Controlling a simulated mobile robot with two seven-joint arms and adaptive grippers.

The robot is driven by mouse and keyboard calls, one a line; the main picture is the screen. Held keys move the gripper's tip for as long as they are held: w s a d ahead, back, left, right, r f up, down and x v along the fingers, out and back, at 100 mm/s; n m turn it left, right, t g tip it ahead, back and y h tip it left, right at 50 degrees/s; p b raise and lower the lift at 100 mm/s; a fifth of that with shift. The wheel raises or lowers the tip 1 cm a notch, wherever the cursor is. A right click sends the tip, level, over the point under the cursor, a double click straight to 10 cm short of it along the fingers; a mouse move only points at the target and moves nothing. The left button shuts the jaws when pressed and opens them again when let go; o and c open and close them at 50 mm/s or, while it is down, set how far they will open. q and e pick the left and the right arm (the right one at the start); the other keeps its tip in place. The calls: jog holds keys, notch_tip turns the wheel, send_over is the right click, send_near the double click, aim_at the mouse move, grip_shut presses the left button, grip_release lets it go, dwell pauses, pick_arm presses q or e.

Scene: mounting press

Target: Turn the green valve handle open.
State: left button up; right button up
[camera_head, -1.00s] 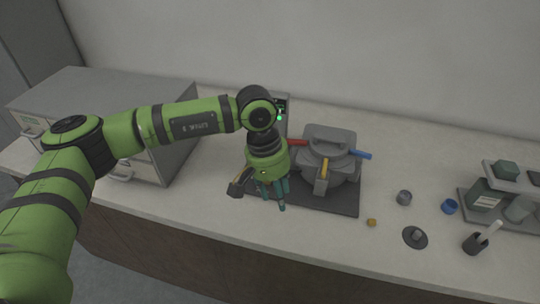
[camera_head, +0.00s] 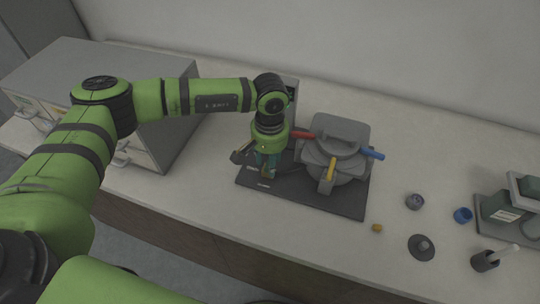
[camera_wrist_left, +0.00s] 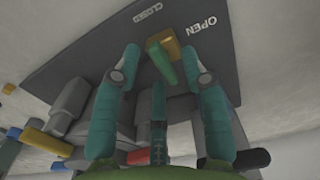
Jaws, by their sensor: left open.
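The green valve handle (camera_wrist_left: 161,62) shows in the left wrist view, beside a brass-coloured valve part (camera_wrist_left: 170,43). They sit on the dark base plate (camera_wrist_left: 80,50), near the printed words OPEN and CLOSED. My left gripper (camera_wrist_left: 163,57) is open, with its teal fingertips on either side of the handle; I cannot tell whether they touch it. In the head view, my left gripper (camera_head: 267,168) points down over the base plate (camera_head: 315,200), left of the grey press (camera_head: 337,152), and mostly hides the valve. My right gripper is not in view.
The press has a red lever (camera_head: 302,135), a yellow lever (camera_head: 331,168) and a blue lever (camera_head: 373,154) close by. A grey drawer cabinet (camera_head: 110,85) stands left. Small cups and a rack (camera_head: 510,205) stand right.

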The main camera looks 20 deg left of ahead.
pick_arm(q)
jog(key=shift+f, duration=0.15)
grip_shut()
